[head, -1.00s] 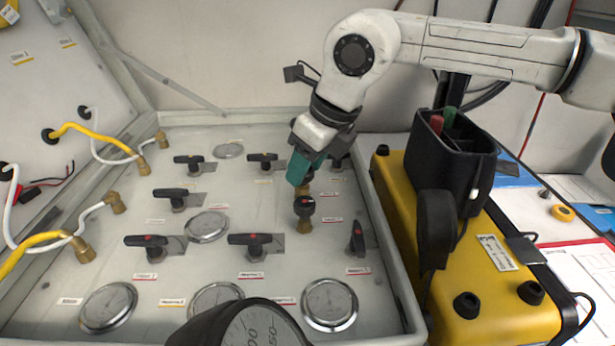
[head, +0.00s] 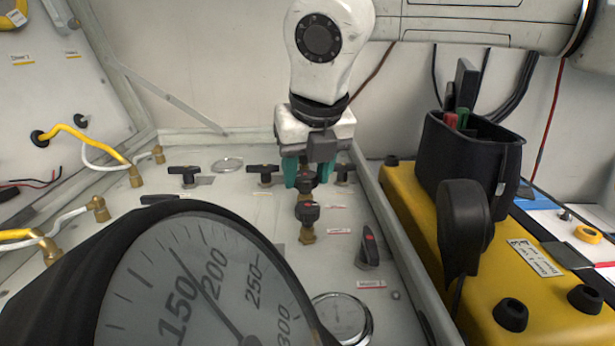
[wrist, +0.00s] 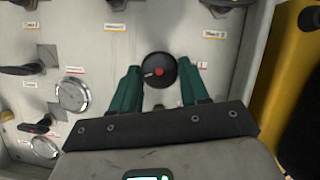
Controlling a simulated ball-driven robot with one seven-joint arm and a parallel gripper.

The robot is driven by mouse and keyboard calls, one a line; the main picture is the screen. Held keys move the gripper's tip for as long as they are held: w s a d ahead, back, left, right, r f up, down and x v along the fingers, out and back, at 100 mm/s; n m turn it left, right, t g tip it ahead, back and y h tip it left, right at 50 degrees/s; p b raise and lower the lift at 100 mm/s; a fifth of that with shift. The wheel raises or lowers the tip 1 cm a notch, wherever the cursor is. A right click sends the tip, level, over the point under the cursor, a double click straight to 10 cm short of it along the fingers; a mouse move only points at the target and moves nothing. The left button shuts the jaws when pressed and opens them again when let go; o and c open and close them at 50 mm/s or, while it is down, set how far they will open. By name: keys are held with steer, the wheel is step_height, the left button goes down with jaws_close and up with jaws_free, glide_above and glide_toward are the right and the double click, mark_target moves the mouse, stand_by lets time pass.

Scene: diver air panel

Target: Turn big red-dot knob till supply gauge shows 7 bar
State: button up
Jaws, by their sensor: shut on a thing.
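My gripper (head: 306,180) points down at the far right of the panel, its green fingers shut on the sides of a round black knob with a red dot (wrist: 159,70). In the head view that knob (head: 307,178) is partly hidden between the fingers. A second round black knob with red marks (head: 307,212) stands on a brass stem just in front. A large black-rimmed gauge (head: 190,290) fills the lower left, its needle between 150 and 200. A smaller panel gauge (head: 342,315) is partly hidden behind it. I cannot tell which is the supply gauge, and no 7 bar reading is legible.
Black lever handles stand near the gripper, among them a red-marked one (head: 368,248) and one at the back (head: 263,172). The panel's raised right edge (head: 400,265) borders a yellow case (head: 450,250) with a black holder (head: 470,155). The large gauge blocks much of the panel.

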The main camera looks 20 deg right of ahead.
stand_by(0.4)
steer(key=o, duration=1.1)
steer(key=shift+c, duration=0.2)
steer(key=p+v, duration=0.4)
steer(key=v, duration=0.6)
steer(key=shift+r, duration=0.35)
steer(key=shift+s, duration=0.1)
stand_by(1.3)
